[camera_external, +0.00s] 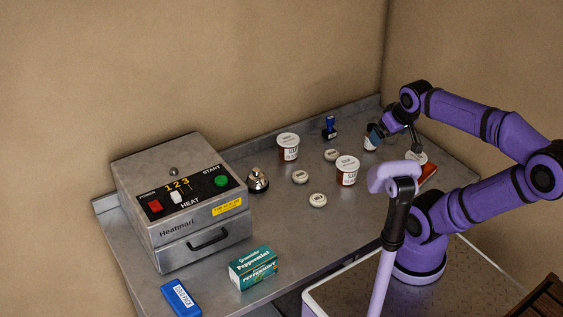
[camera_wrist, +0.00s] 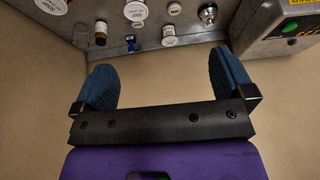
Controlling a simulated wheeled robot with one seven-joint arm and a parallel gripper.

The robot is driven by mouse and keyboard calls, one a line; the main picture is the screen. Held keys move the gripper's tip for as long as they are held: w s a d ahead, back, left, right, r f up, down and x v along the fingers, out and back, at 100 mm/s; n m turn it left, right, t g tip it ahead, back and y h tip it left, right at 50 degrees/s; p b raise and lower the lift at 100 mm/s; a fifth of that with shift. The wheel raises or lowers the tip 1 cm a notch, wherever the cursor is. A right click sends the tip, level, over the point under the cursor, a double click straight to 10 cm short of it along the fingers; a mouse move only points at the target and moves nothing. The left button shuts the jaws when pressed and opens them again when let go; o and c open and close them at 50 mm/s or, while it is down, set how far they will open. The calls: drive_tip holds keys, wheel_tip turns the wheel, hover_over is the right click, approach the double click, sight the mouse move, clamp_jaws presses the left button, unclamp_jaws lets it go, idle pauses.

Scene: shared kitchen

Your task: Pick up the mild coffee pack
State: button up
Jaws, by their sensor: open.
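I cannot make out any pack labelled as mild coffee. My gripper (camera_external: 376,136) is over the far right part of the counter, near a small bottle (camera_external: 369,144). In the wrist view my gripper (camera_wrist: 163,68) is open, with nothing between its blue fingers. The bottle (camera_wrist: 100,33) shows beyond them.
A grey heater box (camera_external: 180,195) with a drawer stands at the left. A bell (camera_external: 257,181), a green peppermint box (camera_external: 253,268), a blue box (camera_external: 181,298) and a blue stamp (camera_external: 330,127) are on the counter (camera_external: 270,220). Walls bound its back and right.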

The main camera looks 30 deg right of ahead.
drive_tip(key=shift+c, duration=0.7)
drive_tip(key=m+g, duration=0.5)
drive_tip(key=m, duration=0.4)
hover_over(319, 196)
wheel_tip(319, 196, down, 28)
drive_tip(key=r, duration=0.1)
drive_tip(key=shift+a+f, duration=0.15)
drive_tip(key=shift+f, duration=5.8)
